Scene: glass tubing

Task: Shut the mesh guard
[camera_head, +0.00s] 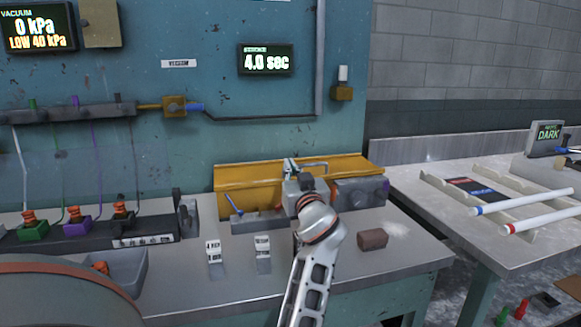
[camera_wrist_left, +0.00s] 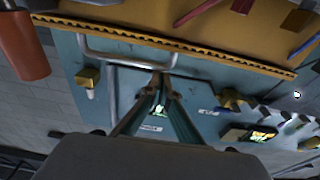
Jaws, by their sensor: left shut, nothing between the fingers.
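The mesh guard appears to be the yellow panel (camera_head: 245,177) at the back of the bench, against the teal wall. A grey bar handle (camera_head: 312,165) shows at its upper edge; I cannot make out the mesh or how far the guard stands open. In the left wrist view the yellow edge (camera_wrist_left: 200,45) runs across the top, with the looped handle (camera_wrist_left: 95,52) below it. My left gripper (camera_head: 290,163) is shut and empty close to the handle, its fingertips (camera_wrist_left: 160,82) pointing to the wall; I cannot tell whether they touch. My right gripper is out of view.
A brown block (camera_head: 372,238) lies by white powder at front right. Two label cards (camera_head: 214,251) stand on the bench. A black rack (camera_head: 150,228) with orange-topped fittings and tubing is at left. White tubes (camera_head: 540,223) lie on the right table.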

